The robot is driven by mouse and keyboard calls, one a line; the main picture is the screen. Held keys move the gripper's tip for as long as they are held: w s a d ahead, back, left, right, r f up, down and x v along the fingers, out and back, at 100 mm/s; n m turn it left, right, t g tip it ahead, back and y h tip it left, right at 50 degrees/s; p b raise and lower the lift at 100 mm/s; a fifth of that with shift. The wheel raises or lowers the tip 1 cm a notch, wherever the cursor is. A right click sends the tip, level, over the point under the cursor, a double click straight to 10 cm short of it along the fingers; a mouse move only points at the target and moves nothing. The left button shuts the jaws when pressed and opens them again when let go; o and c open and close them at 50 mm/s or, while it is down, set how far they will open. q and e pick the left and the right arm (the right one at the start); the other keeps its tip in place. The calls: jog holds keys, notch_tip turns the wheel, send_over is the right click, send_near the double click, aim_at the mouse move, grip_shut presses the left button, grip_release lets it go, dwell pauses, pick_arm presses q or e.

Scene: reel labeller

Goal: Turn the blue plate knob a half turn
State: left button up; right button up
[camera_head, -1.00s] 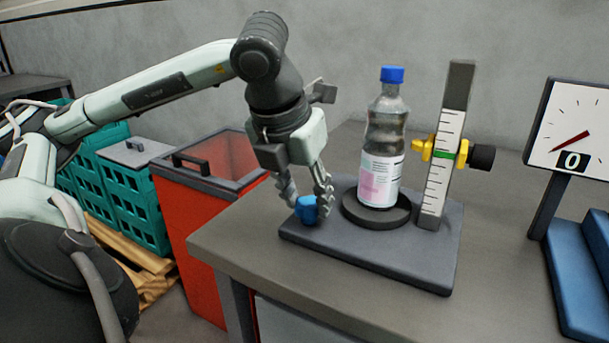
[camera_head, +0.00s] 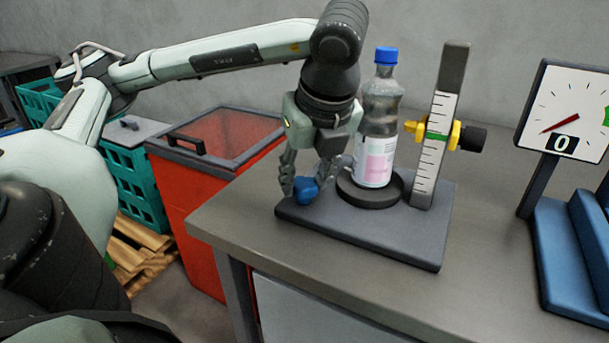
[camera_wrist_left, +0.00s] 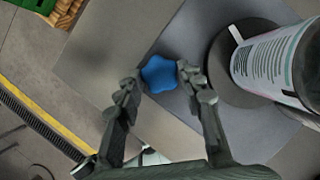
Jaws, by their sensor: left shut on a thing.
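The blue plate knob (camera_head: 305,189) sits at the left front corner of the dark base plate (camera_head: 400,240). My left gripper (camera_head: 305,187) points down over it with a finger on each side, shut on the knob. In the left wrist view the lobed knob (camera_wrist_left: 159,74) shows between the fingertips of my left gripper (camera_wrist_left: 160,78). A bottle (camera_head: 376,150) with a blue cap stands upright on the round dark plate (camera_head: 352,195), right of the gripper. My right gripper is not in view.
A scale post (camera_head: 437,150) with a yellow clamp and black knob stands right of the bottle. A dial gauge (camera_head: 563,110) reading 0 stands on the right of the table (camera_head: 480,270). A red bin (camera_head: 190,215) is left of the table.

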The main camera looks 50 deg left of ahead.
pick_arm(q)
jog(key=shift+w+n+g, duration=0.15)
jog(key=shift+n+g, duration=0.45)
jog(key=shift+n, duration=1.1)
jog(key=o, duration=1.2)
jog(key=shift+c, duration=0.2)
jog(key=v, duration=1.2)
jog(key=shift+d, duration=0.2)
jog(key=shift+w+f, duration=0.1)
